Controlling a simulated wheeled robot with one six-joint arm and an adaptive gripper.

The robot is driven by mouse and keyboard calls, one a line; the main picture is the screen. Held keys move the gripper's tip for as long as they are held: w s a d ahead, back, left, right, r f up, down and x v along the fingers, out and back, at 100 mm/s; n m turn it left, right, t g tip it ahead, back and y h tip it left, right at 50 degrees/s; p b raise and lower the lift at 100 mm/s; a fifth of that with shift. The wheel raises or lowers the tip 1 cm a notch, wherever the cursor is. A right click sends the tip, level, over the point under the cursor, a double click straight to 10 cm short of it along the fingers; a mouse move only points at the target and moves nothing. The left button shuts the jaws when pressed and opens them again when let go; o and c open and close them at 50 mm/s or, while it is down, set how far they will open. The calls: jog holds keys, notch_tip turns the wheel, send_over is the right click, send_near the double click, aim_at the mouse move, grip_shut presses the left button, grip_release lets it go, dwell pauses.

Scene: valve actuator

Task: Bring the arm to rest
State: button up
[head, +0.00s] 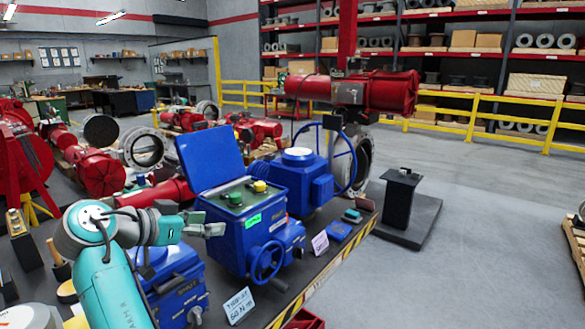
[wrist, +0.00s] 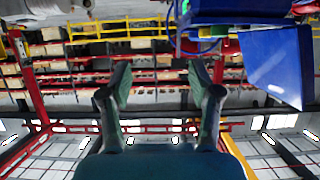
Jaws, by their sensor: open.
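My teal arm (head: 108,270) reaches up from the lower left in the head view. My gripper (head: 214,223) is at its end, just left of the blue valve actuator (head: 253,243); I cannot tell the exact gap. In the wrist view my gripper (wrist: 160,80) has its two fingers spread apart, with nothing between them. The blue actuator (wrist: 235,12) shows upside down at the top right there. Its raised blue lid (wrist: 278,65) hangs at the right, clear of the fingers in the picture.
A second blue actuator (head: 172,282) stands close beside my arm. A handwheel (head: 267,262) juts from the near box. Signs and small blocks lie on the dark bench (head: 262,297). Open grey floor (head: 470,250) lies to the right, bounded by a yellow railing (head: 470,125).

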jog(key=d+f+n+y, duration=0.15)
jog(key=d+f, duration=0.25)
jog(key=f, duration=0.5)
jog(key=d+f+n+t, duration=0.15)
jog(key=d+f, duration=0.25)
jog(key=f, duration=0.4)
jog(key=d+f+n+y, duration=0.1)
jog(key=d+f+n, duration=0.15)
jog(key=f, duration=0.65)
jog(key=s+d+f+n+y, duration=0.2)
jog(key=s+d+f, duration=0.5)
jog(key=f, duration=0.2)
jog(key=s+d+f+n+y, duration=0.2)
jog(key=s+d+f, duration=0.45)
jog(key=f, duration=0.35)
jog(key=s+d+f+y, duration=0.1)
jog(key=s+d, duration=0.4)
jog(key=s, duration=0.6)
jog(key=s+d+f+y, duration=0.15)
jog(key=s+d, duration=0.25)
jog(key=s, duration=0.7)
jog(key=s+d+r+m+t, duration=0.2)
jog(key=s+d+r, duration=0.2)
jog(key=s+r, duration=1.2)
jog(key=s, duration=0.2)
jog(key=shift+s+r+t+h, duration=0.35)
jog(key=shift+s+h, duration=0.05)
jog(key=shift+d, duration=0.1)
